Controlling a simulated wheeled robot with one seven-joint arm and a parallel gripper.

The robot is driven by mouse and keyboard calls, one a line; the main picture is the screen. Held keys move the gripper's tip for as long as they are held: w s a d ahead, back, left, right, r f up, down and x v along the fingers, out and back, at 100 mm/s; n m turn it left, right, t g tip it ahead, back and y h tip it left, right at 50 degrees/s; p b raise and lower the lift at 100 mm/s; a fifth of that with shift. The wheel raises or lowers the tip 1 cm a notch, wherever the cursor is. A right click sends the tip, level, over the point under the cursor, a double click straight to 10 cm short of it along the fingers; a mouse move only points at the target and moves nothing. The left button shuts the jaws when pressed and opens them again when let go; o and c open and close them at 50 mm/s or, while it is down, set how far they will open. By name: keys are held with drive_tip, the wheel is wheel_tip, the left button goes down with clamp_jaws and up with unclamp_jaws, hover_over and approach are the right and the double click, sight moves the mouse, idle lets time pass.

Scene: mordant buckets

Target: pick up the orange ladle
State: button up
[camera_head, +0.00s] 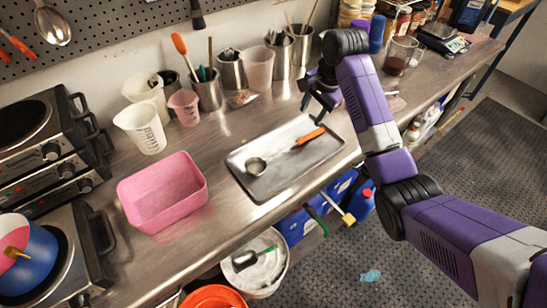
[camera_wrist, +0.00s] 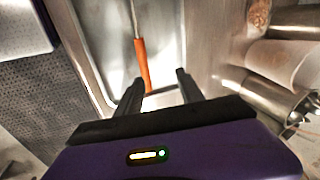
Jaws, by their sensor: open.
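The orange ladle (camera_head: 309,137) lies in a shallow metal tray (camera_head: 262,189) on the steel bench. Its metal bowl points left and its orange handle points to the upper right. In the wrist view the orange handle (camera_wrist: 142,62) stands upright in the picture, its end near my fingertips. My gripper (camera_head: 314,108) is above the bench by the tray's far right corner. In the wrist view my gripper (camera_wrist: 157,82) has its fingers apart with nothing held between them. The handle's end appears just beyond the left finger; I cannot tell the exact height gap.
A pink bin (camera_head: 163,195) stands left of the tray. Measuring jugs (camera_head: 142,128) and metal canisters (camera_head: 231,72) with utensils line the wall behind. A glass beaker (camera_head: 399,56) and a scale (camera_head: 443,41) stand at the right. The bench's front edge runs close below the tray.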

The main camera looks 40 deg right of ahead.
sight(309, 136)
drive_tip(key=shift+m+g, duration=0.6)
drive_tip(key=shift+s+a+f+p, duration=0.15)
drive_tip(key=shift+f+p, duration=0.1)
drive_tip(key=shift+f, duration=1.15)
drive_tip(key=shift+s+a+f+p, duration=0.2)
drive_tip(key=shift+f+p, duration=0.05)
drive_tip(key=shift+f, duration=1.1)
drive_tip(key=shift+s+a+f+p, duration=0.15)
drive_tip(key=shift+f+p, duration=0.1)
drive_tip(key=shift+f, duration=1.15)
drive_tip(key=shift+c, duration=0.5)
clamp_jaws()
